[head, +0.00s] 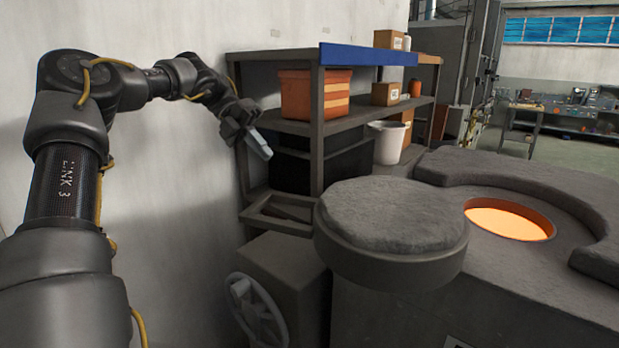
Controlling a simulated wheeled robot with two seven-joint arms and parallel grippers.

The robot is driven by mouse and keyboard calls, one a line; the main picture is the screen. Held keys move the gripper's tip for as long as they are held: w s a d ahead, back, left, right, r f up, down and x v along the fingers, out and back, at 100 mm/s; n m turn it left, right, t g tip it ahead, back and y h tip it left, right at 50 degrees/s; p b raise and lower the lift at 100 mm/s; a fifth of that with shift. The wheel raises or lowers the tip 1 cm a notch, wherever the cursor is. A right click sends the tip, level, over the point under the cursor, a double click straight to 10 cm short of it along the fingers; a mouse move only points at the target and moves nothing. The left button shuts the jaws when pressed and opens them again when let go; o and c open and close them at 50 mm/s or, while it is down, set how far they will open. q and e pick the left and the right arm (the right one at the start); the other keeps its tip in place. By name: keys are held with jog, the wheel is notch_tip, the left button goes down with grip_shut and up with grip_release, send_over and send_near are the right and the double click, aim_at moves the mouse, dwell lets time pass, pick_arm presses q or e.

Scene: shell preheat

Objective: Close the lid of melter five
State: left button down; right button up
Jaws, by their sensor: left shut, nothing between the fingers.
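The round grey lid (392,222) of the melter is swung out to the left of the opening, at the near left corner of the furnace body. The melter (505,285) has an uncovered round opening (508,221) that glows orange. No number is readable on it, so I cannot tell which melter it is. My left gripper (262,150) is shut and empty, raised in front of the shelf, up and left of the lid and apart from it. My right gripper is not in view.
A grey shelf (318,140) against the wall holds an orange crate (308,95), small boxes (386,94) and a white bucket (389,141). A handwheel (256,312) is below the lid at left. A raised curved grey rim (500,168) borders the opening's far side.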

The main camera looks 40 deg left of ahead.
pick_arm(q)
jog(key=d+r, duration=0.1)
jog(key=d, duration=0.1)
jog(key=p, duration=0.3)
send_near(308, 198)
jog(key=shift+m+g, duration=0.4)
jog(key=x, duration=0.5)
jog(key=shift+w, duration=0.3)
jog(key=shift+w+d+p, duration=0.15)
jog(key=shift+d+p, duration=0.2)
jog(key=shift+d, duration=1.55)
